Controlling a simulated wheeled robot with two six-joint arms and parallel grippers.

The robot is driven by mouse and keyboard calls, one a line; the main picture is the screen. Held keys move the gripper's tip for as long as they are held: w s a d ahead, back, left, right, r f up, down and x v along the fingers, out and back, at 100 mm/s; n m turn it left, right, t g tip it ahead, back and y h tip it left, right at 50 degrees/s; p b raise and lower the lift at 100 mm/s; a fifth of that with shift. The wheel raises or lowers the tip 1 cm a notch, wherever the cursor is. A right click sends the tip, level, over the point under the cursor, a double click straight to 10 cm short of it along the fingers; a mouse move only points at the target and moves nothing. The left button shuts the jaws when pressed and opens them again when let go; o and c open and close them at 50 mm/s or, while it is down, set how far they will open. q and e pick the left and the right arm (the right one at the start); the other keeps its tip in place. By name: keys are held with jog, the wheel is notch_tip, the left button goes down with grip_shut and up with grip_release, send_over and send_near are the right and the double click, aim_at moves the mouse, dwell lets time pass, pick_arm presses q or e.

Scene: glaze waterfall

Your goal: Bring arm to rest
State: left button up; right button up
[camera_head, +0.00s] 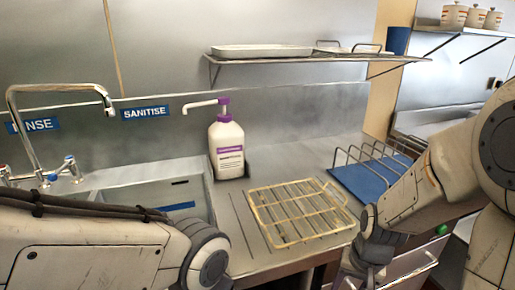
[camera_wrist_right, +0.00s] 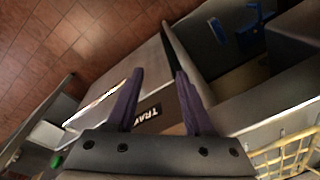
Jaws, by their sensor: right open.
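My right arm (camera_head: 440,185) comes in from the right in the head view and bends down at the front edge of the counter. My right gripper (camera_wrist_right: 159,72) shows in the right wrist view with its two dark purple fingers apart and nothing between them. Beyond the fingers is a grey front with a dark label (camera_wrist_right: 148,117), partly hidden and reading something like "TRAY". My left arm (camera_head: 90,250) crosses the lower left of the head view. Its gripper is outside the picture.
A yellow wire rack (camera_head: 298,240) lies on the counter, close left of my right arm. A blue mat (camera_head: 352,182) with a wire rack is behind that arm. A white pump bottle (camera_head: 227,150) stands by the sink (camera_head: 150,182). A shelf (camera_head: 310,58) hangs above. Tiled floor (camera_wrist_right: 75,40) shows below.

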jog(key=s+a+r+n+g+p, duration=0.1)
jog(key=s+a+r+n+p, duration=0.8)
jog(key=s+a+r, duration=0.5)
notch_tip(320, 180, up, 3)
jog(key=a+n, duration=0.1)
jog(key=n, duration=0.1)
jog(key=shift+a+n, duration=0.25)
jog(key=shift+n, duration=0.15)
jog(key=shift+f, duration=0.1)
